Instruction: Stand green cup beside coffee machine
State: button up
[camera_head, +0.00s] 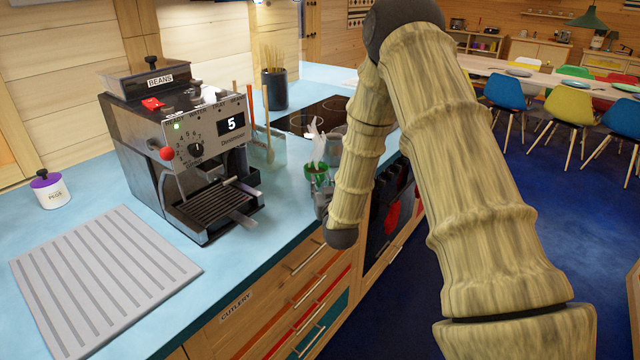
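The coffee machine (195,150) is black and silver, with a display reading 5, and stands on the blue counter left of centre. The green cup (317,170) is small, with something brown inside and a white wispy shape above it. It appears upright, near the counter's front edge, to the right of the machine and apart from it. My gripper (322,200) is at the cup's lower front, mostly hidden behind my own arm link. Whether its fingers are closed around the cup or only beside it cannot be told.
A grey ribbed mat (105,280) lies left of the machine, with a white pot with a purple lid (50,188) behind it. Bare counter (275,208) lies between machine and cup.

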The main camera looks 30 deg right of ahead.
jog(key=b+v, duration=0.1)
jog(key=v, duration=0.9)
jog(key=shift+b, duration=0.35)
